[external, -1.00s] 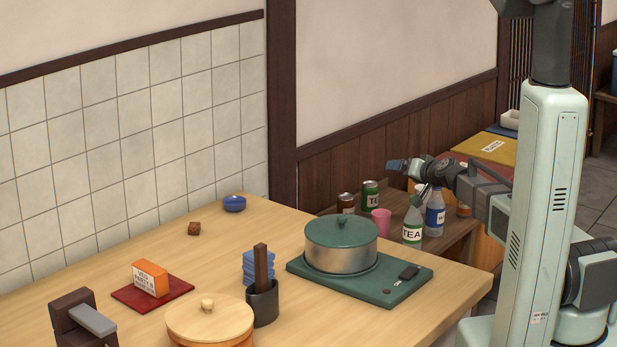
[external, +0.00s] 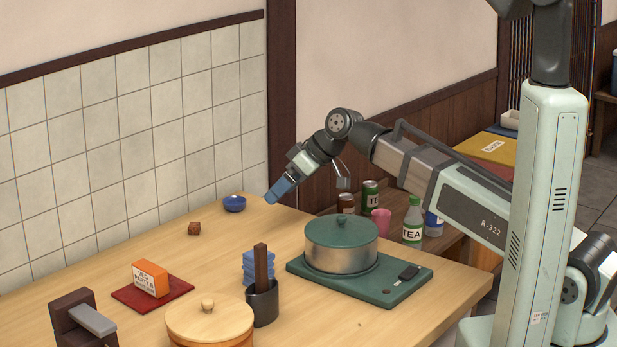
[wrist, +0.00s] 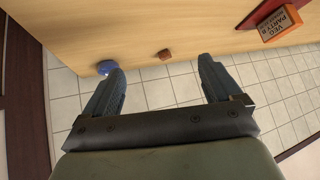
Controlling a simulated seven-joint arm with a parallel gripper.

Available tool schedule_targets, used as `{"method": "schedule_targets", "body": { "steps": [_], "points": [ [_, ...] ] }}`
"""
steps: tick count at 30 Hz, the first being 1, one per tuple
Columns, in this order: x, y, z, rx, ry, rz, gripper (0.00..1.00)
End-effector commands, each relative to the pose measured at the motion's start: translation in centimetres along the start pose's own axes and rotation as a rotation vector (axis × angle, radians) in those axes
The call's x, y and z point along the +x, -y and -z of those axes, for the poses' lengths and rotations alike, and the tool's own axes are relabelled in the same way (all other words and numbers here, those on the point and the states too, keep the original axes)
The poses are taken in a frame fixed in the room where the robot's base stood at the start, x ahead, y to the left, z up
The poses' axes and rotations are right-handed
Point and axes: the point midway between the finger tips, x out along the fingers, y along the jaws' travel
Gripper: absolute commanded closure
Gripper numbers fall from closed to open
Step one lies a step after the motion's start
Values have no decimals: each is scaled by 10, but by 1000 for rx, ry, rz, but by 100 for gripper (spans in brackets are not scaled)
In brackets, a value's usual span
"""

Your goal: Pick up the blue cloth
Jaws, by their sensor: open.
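The blue cloth (external: 258,266) is a folded stack on the wooden table, partly hidden behind a dark cup (external: 263,303) that holds a brown upright block. My gripper (external: 273,192) is in the air over the far right part of the table, near the blue bowl and well away from the cloth. In the wrist view my gripper (wrist: 162,84) has its two blue-grey fingers spread apart with nothing between them. The cloth does not show in the wrist view.
A blue bowl (external: 234,204), a brown cube (external: 194,229) and an orange box (external: 151,278) on a red mat (external: 181,288) lie left.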

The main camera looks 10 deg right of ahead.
Motion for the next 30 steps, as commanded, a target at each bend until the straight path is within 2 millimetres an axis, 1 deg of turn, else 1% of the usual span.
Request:
{"method": "schedule_targets", "body": {
  "steps": [1,6,9,13,16,21,25,30],
  "points": [
    [-5,25,-1,-41,31,13,8],
    [-23,91,-11,-160,151,38,8],
    [-36,124,-18,-222,213,46,8],
    [-50,154,-27,-281,275,49,8],
    [-58,168,-32,-309,307,49,8],
    [-61,177,-36,-328,331,47,8],
    [-51,178,-40,-329,333,48,8],
    [-30,177,-46,-328,333,48,8]
  ]
}}
